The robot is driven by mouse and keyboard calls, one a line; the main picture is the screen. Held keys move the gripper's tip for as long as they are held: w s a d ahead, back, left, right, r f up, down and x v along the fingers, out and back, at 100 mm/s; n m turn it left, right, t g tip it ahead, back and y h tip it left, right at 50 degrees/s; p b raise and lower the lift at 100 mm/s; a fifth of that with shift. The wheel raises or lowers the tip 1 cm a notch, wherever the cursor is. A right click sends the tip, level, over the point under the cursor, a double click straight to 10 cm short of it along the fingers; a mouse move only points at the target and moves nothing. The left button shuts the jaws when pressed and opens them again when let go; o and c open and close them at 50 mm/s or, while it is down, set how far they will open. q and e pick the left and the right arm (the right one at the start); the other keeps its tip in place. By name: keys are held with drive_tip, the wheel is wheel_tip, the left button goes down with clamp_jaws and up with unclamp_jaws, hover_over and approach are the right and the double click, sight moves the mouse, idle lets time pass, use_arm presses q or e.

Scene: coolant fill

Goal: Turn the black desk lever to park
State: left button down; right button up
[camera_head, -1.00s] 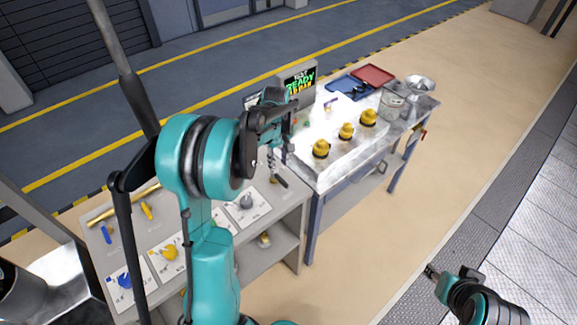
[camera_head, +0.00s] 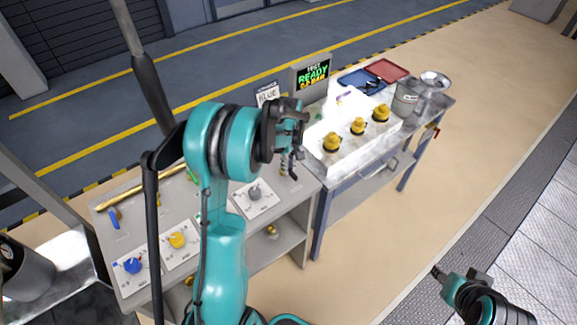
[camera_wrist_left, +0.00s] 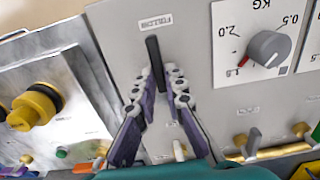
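The black lever (camera_wrist_left: 152,58) is a dark bar on the grey desk panel, under a small white label, in the left wrist view. In the head view it shows as a dark handle (camera_head: 292,168) at the desk's right end. My left gripper (camera_head: 296,124) is over this end of the desk. In the left wrist view its two fingers (camera_wrist_left: 163,82) are apart, one on each side of the lever. I cannot tell how deep they reach or whether they touch it. My right gripper (camera_head: 438,273) is far off at the lower right, away from the desk; its opening is unclear.
A grey dial (camera_wrist_left: 268,47) is beside the lever. Blue (camera_head: 132,266) and yellow (camera_head: 177,240) knobs are along the desk's front. A bench (camera_head: 340,181) with several yellow fittings adjoins on the right. A screen (camera_head: 312,74) reading READY stands behind. My left arm hides part of the desk.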

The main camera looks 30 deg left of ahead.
use_arm(q)
drive_tip(key=shift+w, duration=0.1)
drive_tip(key=n, duration=0.2)
drive_tip(key=w+n+b, duration=0.1)
drive_tip(key=n, duration=0.1)
drive_tip(key=shift+d+n, duration=0.1)
drive_tip(key=shift+n, duration=0.3)
drive_tip(key=n, duration=0.1)
drive_tip(key=w+n, duration=0.1)
drive_tip(key=n, duration=0.1)
drive_tip(key=n+b, duration=0.1)
drive_tip(key=n, duration=0.1)
drive_tip(key=shift+w+a, duration=0.2)
drive_tip(key=shift+w, duration=0.05)
drive_tip(key=n, duration=0.3)
drive_tip(key=w+n, duration=0.1)
drive_tip(key=shift+a+n, duration=0.35)
drive_tip(key=shift+n, duration=0.05)
drive_tip(key=shift+w+a+n+b, duration=0.1)
drive_tip(key=shift+a+n+b, duration=0.1)
drive_tip(key=shift+n, duration=0.6)
drive_tip(key=shift+w+a+n+b, duration=0.1)
drive_tip(key=shift+a+n, duration=0.05)
drive_tip(key=shift+n, duration=0.65)
drive_tip(key=c, duration=1.6)
unclamp_jaws()
drive_tip(key=shift+r, duration=0.1)
wheel_tip(320, 180, up, 12)
drive_tip(key=shift+f, duration=0.1)
